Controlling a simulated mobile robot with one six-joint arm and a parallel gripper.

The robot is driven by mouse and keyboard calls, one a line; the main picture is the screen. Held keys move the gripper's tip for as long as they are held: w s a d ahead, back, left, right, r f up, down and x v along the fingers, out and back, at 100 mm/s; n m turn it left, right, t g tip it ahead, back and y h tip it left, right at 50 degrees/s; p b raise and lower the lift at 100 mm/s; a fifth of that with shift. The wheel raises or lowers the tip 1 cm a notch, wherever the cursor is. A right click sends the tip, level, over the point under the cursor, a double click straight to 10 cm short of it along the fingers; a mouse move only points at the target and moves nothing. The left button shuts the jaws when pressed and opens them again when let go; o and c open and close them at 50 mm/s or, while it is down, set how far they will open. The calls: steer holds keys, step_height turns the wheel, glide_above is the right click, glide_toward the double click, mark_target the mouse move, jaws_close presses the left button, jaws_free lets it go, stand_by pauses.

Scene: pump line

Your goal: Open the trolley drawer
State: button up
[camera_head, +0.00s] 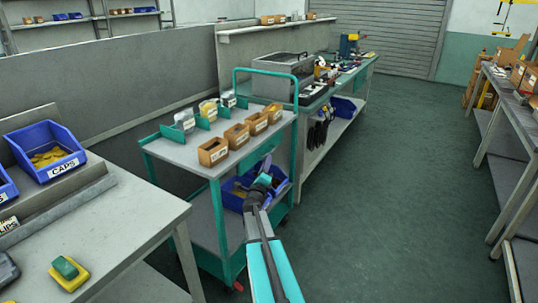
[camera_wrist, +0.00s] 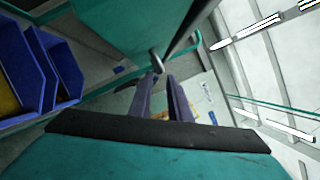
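The trolley (camera_head: 228,150) has a teal frame and a grey top shelf, and stands left of centre in the head view. My gripper (camera_head: 265,178) is at its right end, below the top shelf. In the wrist view, my gripper (camera_wrist: 162,78) has its two dark fingers apart with a gap between them, and I see nothing held. A teal panel (camera_wrist: 125,25), which looks like the drawer front, fills the upper middle. A small grey handle or knob (camera_wrist: 157,62) on it appears just beyond the left fingertip; contact cannot be told.
Orange bins (camera_head: 213,151) stand on the trolley top. Blue bins (camera_wrist: 65,65) on the lower shelf are close at left in the wrist view. A table with a blue CAPS bin (camera_head: 48,148) is at left, a workbench (camera_head: 345,85) behind. Floor at right (camera_head: 410,180) is clear.

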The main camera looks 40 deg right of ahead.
mark_target(270, 152)
steer(key=shift+x, duration=3.15)
